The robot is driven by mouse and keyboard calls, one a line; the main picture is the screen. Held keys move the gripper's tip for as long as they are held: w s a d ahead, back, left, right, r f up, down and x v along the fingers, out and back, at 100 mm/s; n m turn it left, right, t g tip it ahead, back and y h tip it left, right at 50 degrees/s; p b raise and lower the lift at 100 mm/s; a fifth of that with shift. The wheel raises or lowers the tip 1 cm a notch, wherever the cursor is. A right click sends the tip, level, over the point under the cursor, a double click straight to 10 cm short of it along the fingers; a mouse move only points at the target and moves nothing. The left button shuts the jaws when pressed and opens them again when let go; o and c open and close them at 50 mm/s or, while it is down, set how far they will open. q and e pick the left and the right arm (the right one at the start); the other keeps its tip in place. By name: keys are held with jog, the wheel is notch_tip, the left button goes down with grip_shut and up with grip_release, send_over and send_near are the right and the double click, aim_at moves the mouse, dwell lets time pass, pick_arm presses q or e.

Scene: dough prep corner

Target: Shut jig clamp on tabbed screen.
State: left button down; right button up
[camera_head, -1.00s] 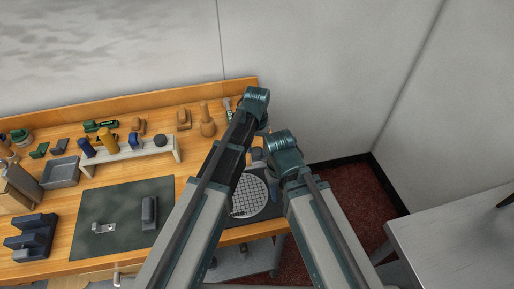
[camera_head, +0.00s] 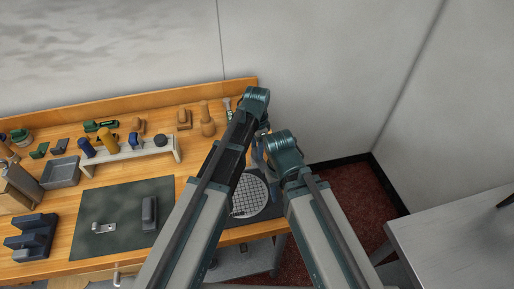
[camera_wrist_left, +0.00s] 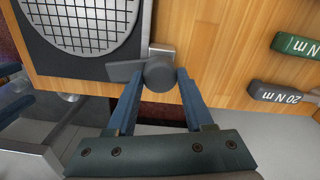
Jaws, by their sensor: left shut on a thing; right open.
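The round mesh screen (camera_head: 250,195) lies on a dark jig plate (camera_wrist_left: 40,65) at the bench's right end, partly hidden by my arms in the head view. In the left wrist view the white mesh (camera_wrist_left: 82,18) fills the top left. The jig clamp (camera_wrist_left: 160,72), a grey block with a round dark knob and a flat bar, sits at the plate's corner. My left gripper (camera_wrist_left: 160,84) is shut on the clamp, one blue finger on each side of its knob. My right gripper (camera_head: 263,167) is open beside the screen, mostly hidden by my arms.
A dark green mat (camera_head: 122,190) with a small metal fitting lies to the left. A white rack (camera_head: 135,152) of handled tools stands behind it. In the left wrist view, a green and a grey torque tool (camera_wrist_left: 285,93) lie at right. A grey table (camera_head: 455,240) stands at right.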

pick_arm(q)
jog(key=shift+m, duration=1.2)
jog(key=shift+c, duration=1.4)
grip_release()
jog(key=shift+r, duration=0.1)
pick_arm(e)
jog(key=shift+r, duration=0.1)
pick_arm(q)
notch_tip(320, 180, up, 14)
jog(key=p, duration=1.3)
jog(key=shift+f+p, duration=0.2)
jog(key=shift+p, duration=0.2)
pick_arm(e)
notch_tip(320, 180, up, 14)
jog(key=shift+f, duration=0.2)
